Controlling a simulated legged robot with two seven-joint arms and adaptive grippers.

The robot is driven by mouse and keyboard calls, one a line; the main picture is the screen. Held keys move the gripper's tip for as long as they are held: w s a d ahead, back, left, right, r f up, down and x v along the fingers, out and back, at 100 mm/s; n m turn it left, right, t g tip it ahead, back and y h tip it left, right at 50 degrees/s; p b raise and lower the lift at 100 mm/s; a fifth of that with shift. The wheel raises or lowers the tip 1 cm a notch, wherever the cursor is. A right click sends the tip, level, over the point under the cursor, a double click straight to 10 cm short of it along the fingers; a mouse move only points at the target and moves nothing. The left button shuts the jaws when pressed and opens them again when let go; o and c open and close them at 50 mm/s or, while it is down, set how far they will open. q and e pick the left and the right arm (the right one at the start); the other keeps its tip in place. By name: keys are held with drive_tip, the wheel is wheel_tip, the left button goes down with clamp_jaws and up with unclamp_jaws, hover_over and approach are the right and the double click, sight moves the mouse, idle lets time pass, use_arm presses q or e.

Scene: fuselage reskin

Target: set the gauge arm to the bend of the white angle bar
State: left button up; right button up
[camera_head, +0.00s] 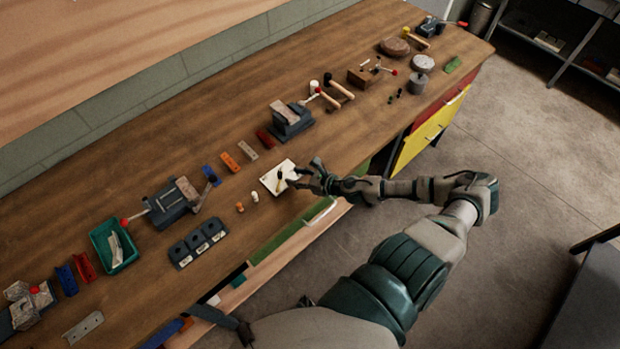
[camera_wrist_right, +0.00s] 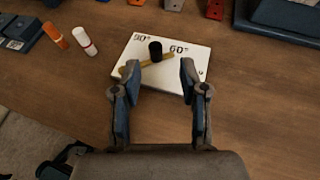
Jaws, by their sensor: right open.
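The gauge is a white plate (camera_head: 270,181) near the table's front edge. In the right wrist view the plate (camera_wrist_right: 140,84) has a black knob (camera_wrist_right: 155,50) and a thin brass arm (camera_wrist_right: 128,69) lying slantwise under it. Pale pieces lie in the green tray (camera_head: 128,262) and at front left (camera_head: 82,327); I cannot tell which is the white angle bar.
Vises (camera_head: 170,203) (camera_head: 289,121) and black blocks (camera_head: 198,243) stand nearby. Bare wood lies right of the plate.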

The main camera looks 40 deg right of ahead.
drive_tip(key=v, duration=0.3)
drive_tip(key=shift+s+d, duration=0.3)
drive_tip(key=shift+d, duration=0.05)
drive_tip(key=shift+v, duration=0.95)
